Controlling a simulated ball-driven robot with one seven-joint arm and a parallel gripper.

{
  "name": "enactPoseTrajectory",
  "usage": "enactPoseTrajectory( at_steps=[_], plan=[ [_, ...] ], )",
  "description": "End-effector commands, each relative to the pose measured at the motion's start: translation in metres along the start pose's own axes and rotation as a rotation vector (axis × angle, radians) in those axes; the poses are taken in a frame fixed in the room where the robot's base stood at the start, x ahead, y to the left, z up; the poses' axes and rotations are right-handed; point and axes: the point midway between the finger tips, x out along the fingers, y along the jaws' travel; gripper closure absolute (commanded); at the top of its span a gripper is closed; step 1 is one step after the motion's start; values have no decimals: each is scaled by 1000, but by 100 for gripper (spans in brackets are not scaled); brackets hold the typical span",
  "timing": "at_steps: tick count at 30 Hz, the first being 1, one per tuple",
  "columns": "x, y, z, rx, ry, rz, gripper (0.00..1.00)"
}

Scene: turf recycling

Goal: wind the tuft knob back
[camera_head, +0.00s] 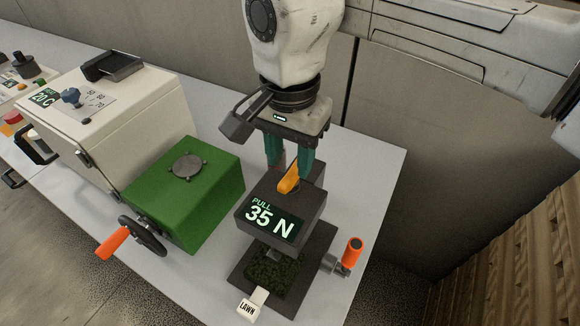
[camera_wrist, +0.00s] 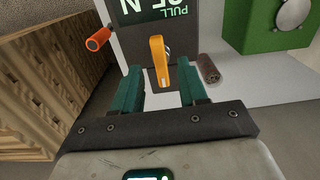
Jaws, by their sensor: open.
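The dark tuft tester (camera_head: 310,208) stands on the bench, its screen (camera_head: 271,219) reading "PULL 35 N". A yellow-orange flat knob (camera_head: 288,180), which I take for the tuft knob, stands on top of it. My gripper (camera_head: 288,169) is open just above the tester, pointing down. In the wrist view the knob (camera_wrist: 157,62) shows between the two teal fingers of my gripper (camera_wrist: 161,72), with a gap on each side. I cannot tell how deep the fingers reach around it. A dark turf piece (camera_head: 270,272) lies on the tester's base, behind a "LAWN" tag (camera_head: 252,303).
An orange-capped side handle (camera_head: 352,252) sticks up at the tester's right. A green box (camera_head: 190,195) with a hand crank (camera_head: 143,236) stands to its left. A white cabinet (camera_head: 105,125) stands farther left. Clear bench lies right of the tester; a wall rises behind.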

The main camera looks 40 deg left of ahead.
Motion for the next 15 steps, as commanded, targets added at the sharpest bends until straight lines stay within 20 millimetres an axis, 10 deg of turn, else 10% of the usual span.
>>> enactPoseTrajectory(
  at_steps=[15],
  plan=[
    [-71, 0, -1, 1, 0, -1, 57]
  ],
)
